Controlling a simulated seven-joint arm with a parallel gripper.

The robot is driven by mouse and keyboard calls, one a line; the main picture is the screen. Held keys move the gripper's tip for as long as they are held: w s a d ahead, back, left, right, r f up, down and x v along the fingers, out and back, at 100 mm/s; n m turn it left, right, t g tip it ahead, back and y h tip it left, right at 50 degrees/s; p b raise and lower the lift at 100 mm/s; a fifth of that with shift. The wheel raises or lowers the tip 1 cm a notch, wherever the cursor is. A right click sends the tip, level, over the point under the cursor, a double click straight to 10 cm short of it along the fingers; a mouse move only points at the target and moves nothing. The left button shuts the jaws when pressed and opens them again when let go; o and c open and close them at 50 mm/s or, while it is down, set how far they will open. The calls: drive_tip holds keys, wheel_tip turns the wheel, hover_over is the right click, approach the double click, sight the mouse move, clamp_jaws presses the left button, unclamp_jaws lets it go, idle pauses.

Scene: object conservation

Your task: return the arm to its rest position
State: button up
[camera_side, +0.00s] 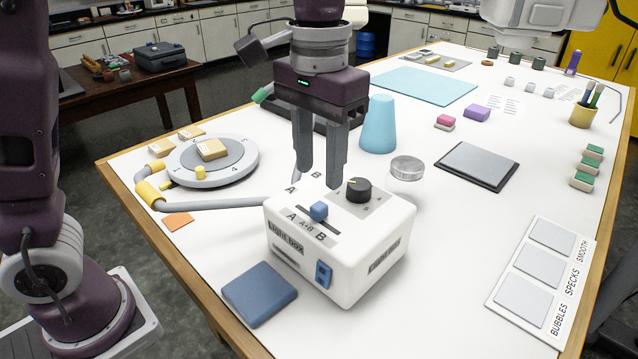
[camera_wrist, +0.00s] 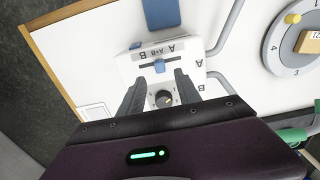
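My gripper (camera_side: 319,180) hangs pointing down over the back of the white light box (camera_side: 340,245). Its two fingers are apart with nothing between them. In the wrist view the open fingers (camera_wrist: 158,82) stand on either side of the black knob (camera_wrist: 163,98), which lies below them. The knob also shows in the side view (camera_side: 358,190); whether the fingertips touch the box is unclear. The blue slider (camera_side: 318,211) on the box top is near the middle A+B mark. A blue rocker switch (camera_side: 323,275) is on the front face.
A blue pad (camera_side: 259,294) lies before the box. A round dial platform (camera_side: 213,180) bearing a tan block (camera_side: 212,149) and a grey tube (camera_side: 215,206) lie left. A light-blue cone (camera_side: 379,125) and clear disc (camera_side: 407,168) stand behind.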

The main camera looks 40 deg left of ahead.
drive_tip(key=shift+s+a+r, duration=0.1)
drive_tip(key=shift+r, duration=0.2)
drive_tip(key=s+a+f+t, duration=0.1)
drive_tip(key=s+a+t, duration=0.1)
drive_tip(key=s+a, duration=0.3)
drive_tip(key=s+a+t, duration=0.3)
drive_tip(key=s+a, duration=0.1)
drive_tip(key=s, duration=0.8)
drive_tip(key=shift+s+a+f+t, duration=0.2)
drive_tip(key=shift+a+f+t, duration=0.1)
drive_tip(key=shift+a+f, duration=0.1)
